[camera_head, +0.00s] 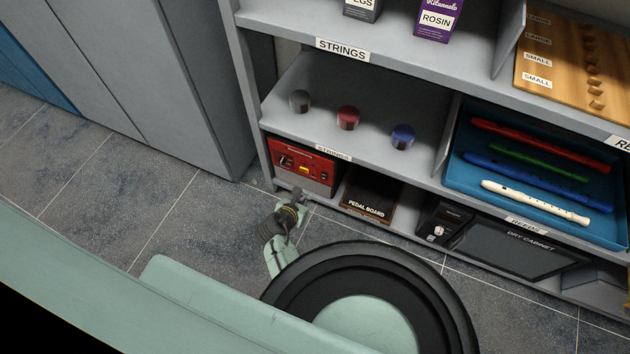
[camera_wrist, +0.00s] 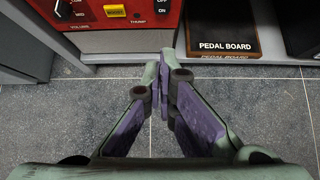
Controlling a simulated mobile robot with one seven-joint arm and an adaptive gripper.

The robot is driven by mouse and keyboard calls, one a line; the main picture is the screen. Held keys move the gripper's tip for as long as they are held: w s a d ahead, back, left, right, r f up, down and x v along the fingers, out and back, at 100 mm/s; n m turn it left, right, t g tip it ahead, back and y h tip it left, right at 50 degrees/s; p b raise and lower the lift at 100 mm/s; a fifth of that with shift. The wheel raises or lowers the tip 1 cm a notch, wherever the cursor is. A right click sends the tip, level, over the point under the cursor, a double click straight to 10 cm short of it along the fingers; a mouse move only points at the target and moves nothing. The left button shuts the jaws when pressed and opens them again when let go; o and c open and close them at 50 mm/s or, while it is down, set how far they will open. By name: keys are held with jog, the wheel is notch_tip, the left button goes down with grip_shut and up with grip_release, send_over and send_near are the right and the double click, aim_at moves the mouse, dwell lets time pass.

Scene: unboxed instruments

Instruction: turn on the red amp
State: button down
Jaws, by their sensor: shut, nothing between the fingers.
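The red amp (camera_head: 318,172) sits on the lowest shelf at its left end in the head view. In the wrist view its red front panel (camera_wrist: 93,18) shows at the top left, cut off by the frame's edge. It carries a black volume control (camera_wrist: 70,10), a yellow button (camera_wrist: 115,11) labelled BOOST and, at its right, OFF/ON lettering; the switch itself is mostly out of frame. My gripper (camera_head: 292,200) is in front of the amp, near its lower edge. In the wrist view my gripper (camera_wrist: 160,75) is shut and empty, with its fingertips apart from the panel.
A pedal board box (camera_head: 368,194) stands right of the amp, then a dry cabinet (camera_head: 515,247). Grey, red and blue round pieces stand on the shelf above. A blue tray (camera_head: 462,165) holds several recorders. A grey cabinet (camera_head: 170,80) stands to the left. Floor is clear.

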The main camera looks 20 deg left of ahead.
aim_at(324, 176)
jog(key=shift+w+r+g, duration=0.1)
jog(key=shift+w+g, duration=0.05)
jog(key=shift+g, duration=0.25)
jog(key=w+r+x, duration=0.1)
jog(key=w+x, duration=0.1)
jog(key=x, duration=1.1)
jog(key=shift+r, duration=0.4)
jog(key=shift+s+f, duration=0.1)
jog(key=shift+w+f+t+b, duration=0.3)
jog(key=shift+t+b, duration=0.1)
jog(key=shift+b, duration=0.65)
jog(key=shift+r+p, duration=0.3)
